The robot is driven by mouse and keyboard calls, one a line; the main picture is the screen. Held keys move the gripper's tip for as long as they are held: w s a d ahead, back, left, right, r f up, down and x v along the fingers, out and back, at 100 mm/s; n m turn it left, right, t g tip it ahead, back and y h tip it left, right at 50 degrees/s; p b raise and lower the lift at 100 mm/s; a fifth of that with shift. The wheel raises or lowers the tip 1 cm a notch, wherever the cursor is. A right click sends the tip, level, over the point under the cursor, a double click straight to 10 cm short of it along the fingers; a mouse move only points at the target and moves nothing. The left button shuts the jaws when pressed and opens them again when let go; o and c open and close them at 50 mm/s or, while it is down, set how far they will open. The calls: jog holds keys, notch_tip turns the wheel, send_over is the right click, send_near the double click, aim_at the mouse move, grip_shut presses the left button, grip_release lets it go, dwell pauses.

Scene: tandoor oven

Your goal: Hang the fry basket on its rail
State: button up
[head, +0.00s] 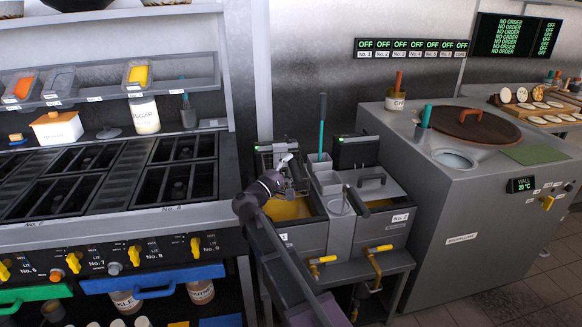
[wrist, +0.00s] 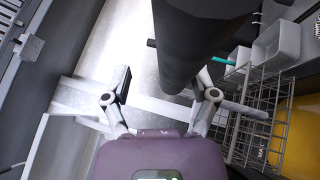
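The fry basket is a wire mesh basket (wrist: 252,125) at the right of the wrist view, beside yellow oil; in the head view its dark mesh (head: 299,180) is at the left fryer well, partly hidden by my arm. My gripper (head: 285,162) is over the back of that well, close to the basket. In the wrist view my gripper (wrist: 163,88) has its fingers spread. A thick dark cylinder (wrist: 195,45), possibly the basket's handle, reaches between them near the right finger, with a clear gap to the left finger. I cannot make out the rail.
Yellow oil (head: 283,210) fills the left well. A teal-handled tool (head: 322,125) stands upright just right of the basket. The stove (head: 110,190) is left, the tandoor (head: 455,205) right.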

jog(key=shift+r, duration=0.1)
dwell(0.3)
notch_tip(320, 180, up, 8)
jog(key=p, duration=0.8)
jog(key=shift+a, duration=0.1)
dwell(0.8)
